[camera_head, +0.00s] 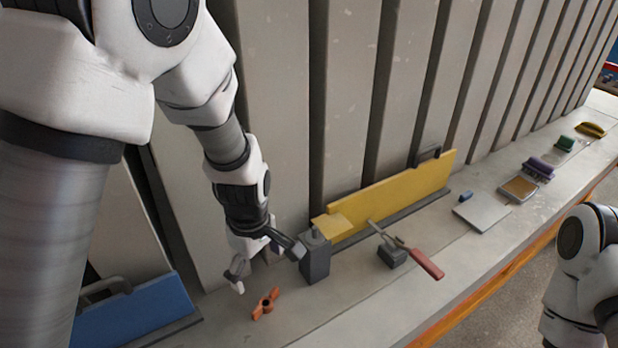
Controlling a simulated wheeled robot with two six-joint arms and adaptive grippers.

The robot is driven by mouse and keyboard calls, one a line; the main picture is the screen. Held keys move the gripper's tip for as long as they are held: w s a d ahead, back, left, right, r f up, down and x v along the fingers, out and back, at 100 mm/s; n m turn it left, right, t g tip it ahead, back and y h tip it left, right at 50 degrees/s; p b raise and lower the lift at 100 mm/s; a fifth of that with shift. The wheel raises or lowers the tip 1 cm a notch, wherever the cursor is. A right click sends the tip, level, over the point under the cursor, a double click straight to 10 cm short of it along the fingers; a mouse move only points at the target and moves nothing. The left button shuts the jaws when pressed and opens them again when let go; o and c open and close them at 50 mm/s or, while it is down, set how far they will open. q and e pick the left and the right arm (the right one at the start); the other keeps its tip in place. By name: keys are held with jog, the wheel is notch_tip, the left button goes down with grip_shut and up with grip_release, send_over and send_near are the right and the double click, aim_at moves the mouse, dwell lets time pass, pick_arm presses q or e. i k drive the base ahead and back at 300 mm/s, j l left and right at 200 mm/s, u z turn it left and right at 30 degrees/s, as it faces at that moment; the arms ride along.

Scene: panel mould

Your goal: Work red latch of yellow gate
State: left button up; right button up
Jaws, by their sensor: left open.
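The yellow gate (395,193) stands on edge along the bench, against the grey ribbed panels. A toggle latch with a red handle (426,264) sits in front of it on a dark block (391,256). The red handle points toward the bench's front edge, and the metal arm reaches back to the gate. My left gripper (266,264) is open and empty, left of the gate's near end, beside a dark grey post (315,257). It is well apart from the red handle. Part of my right arm shows at the lower right; its gripper is out of view.
An orange wing-shaped piece (266,303) lies below my left gripper. A blue gate (135,312) stands at the lower left. A grey plate (482,212), a purple-topped brush (538,168) and other small items lie farther right. Bare bench lies in front of the latch.

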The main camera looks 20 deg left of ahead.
aim_at(418, 256)
jog(key=k, duration=1)
